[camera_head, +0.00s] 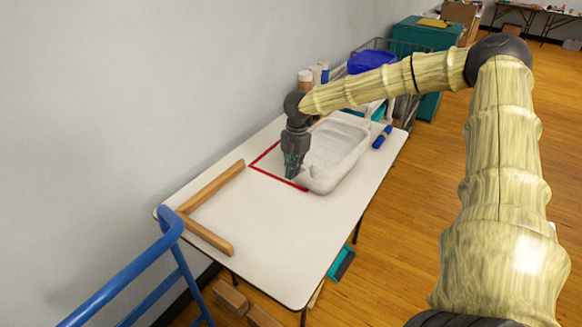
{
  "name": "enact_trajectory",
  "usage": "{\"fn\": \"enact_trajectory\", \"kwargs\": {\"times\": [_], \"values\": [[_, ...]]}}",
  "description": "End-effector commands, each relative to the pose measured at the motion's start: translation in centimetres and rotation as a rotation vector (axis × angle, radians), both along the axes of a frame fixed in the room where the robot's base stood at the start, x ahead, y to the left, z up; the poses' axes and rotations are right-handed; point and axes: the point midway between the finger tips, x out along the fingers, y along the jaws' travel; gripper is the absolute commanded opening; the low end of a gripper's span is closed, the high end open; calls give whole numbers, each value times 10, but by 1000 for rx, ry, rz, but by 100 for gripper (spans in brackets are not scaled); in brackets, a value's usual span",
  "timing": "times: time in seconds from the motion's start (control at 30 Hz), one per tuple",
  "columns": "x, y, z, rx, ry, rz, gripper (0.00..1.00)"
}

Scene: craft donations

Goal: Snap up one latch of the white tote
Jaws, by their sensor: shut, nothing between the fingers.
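My gripper (291,174) points down at the tote's near left corner. It is shut with nothing in it. I cannot tell whether it touches the tote.
A wooden L-shaped frame (215,185) lies on the table's (270,230) left. A blue rolled item (382,136) lies right of the tote. Bottles (306,80) stand behind it. A blue rail (125,275) is at the lower left. The table's front is clear.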

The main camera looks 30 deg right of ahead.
Motion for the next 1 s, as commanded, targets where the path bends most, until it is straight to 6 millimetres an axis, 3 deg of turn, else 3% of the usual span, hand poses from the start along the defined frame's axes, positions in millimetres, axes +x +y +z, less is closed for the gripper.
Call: {"fn": "enact_trajectory", "kwargs": {"times": [0.3, 1.0], "values": [[4, -12, 12, -8, -2, 0, 0], [6, -18, 14, -9, -2, 1, 0]]}}
